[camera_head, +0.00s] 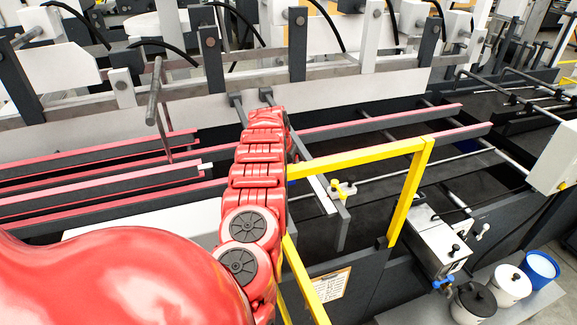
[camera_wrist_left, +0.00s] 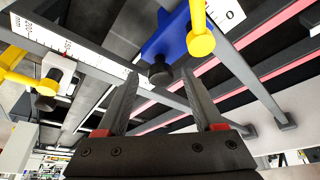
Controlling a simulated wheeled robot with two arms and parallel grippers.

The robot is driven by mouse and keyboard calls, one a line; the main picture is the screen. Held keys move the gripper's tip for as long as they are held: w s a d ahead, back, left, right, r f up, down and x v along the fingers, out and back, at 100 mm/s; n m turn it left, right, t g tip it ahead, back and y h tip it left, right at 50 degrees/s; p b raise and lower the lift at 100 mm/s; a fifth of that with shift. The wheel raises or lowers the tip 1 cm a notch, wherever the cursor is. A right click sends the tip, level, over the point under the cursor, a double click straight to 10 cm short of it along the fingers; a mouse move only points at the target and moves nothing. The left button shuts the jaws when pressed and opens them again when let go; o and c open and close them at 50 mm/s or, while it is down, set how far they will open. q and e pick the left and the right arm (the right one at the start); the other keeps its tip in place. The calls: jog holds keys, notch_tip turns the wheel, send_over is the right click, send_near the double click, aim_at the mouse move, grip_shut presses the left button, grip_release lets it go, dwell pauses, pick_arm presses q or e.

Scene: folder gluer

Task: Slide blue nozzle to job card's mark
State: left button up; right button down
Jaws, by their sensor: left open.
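The blue nozzle (camera_wrist_left: 176,40) is a blue block on a rail with a white millimetre scale (camera_wrist_left: 97,62) in the left wrist view. It has a yellow knob (camera_wrist_left: 200,42) and a dark round knob (camera_wrist_left: 160,73). My left gripper (camera_wrist_left: 160,78) is open and empty, its two fingers pointing at the nozzle, with the dark knob showing between their tips; contact cannot be told. In the head view my red arm hides most of the nozzle and the gripper. The job card (camera_head: 327,285) hangs on the dark front panel; its writing is too small to read. My right gripper is out of view.
A second, white holder (camera_wrist_left: 58,68) with a yellow knob sits farther left on the scale. A yellow guard rail (camera_head: 408,195) stands right of my arm. Red-edged belts (camera_head: 100,190) run across the machine. White and blue pots (camera_head: 540,268) stand at the lower right.

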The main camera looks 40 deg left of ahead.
pick_arm(q)
jog(key=shift+s+r+b, duration=0.15)
jog(key=shift+r+b, duration=0.2)
jog(key=shift+r, duration=0.1)
jog(key=shift+s+d+r+b, duration=0.15)
jog(key=shift+s+r+b, duration=0.05)
jog(key=shift+r+b, duration=0.45)
jog(key=b+v, duration=0.4)
jog(key=v, duration=1.1)
jog(key=shift+b, duration=0.35)
jog(key=shift+s+d, duration=0.1)
